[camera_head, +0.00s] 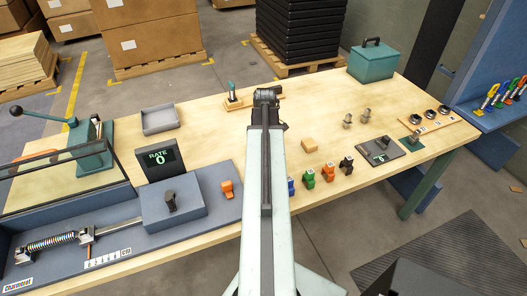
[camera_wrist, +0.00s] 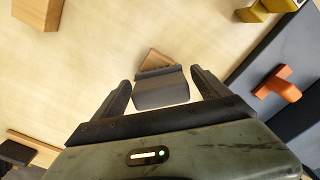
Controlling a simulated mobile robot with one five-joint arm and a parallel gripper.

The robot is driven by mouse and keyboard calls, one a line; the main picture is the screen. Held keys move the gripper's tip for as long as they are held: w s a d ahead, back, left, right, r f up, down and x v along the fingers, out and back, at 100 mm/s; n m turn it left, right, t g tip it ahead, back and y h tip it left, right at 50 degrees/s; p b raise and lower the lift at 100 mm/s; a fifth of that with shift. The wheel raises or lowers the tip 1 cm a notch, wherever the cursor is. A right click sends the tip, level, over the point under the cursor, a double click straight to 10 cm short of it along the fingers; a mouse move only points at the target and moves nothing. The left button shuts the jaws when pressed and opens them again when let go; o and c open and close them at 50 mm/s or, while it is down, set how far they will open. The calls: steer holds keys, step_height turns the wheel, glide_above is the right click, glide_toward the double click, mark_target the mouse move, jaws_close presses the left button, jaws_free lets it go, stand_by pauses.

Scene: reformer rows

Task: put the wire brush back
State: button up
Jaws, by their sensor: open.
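In the wrist view, a grey block with a dark ridged edge and a wooden piece (camera_wrist: 155,58) beyond it lies between the jaws. It looks like the wire brush (camera_wrist: 160,92), but I cannot tell for sure. My gripper (camera_wrist: 161,78) is open, with a finger on each side of it and a gap at both sides. In the head view my gripper (camera_head: 267,95) is over the far middle of the workbench (camera_head: 210,125), and my arm hides what is beneath. I cannot make out the brush there.
A grey tray (camera_head: 159,118) and a rate display (camera_head: 160,160) are further left. A small wooden block (camera_head: 309,145) and coloured pieces (camera_head: 328,172) lie right of my arm. A green toolbox (camera_head: 372,61) stands far right.

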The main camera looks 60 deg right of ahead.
step_height(320, 180, up, 12)
steer(key=p, duration=1.1)
steer(key=shift+f, duration=0.1)
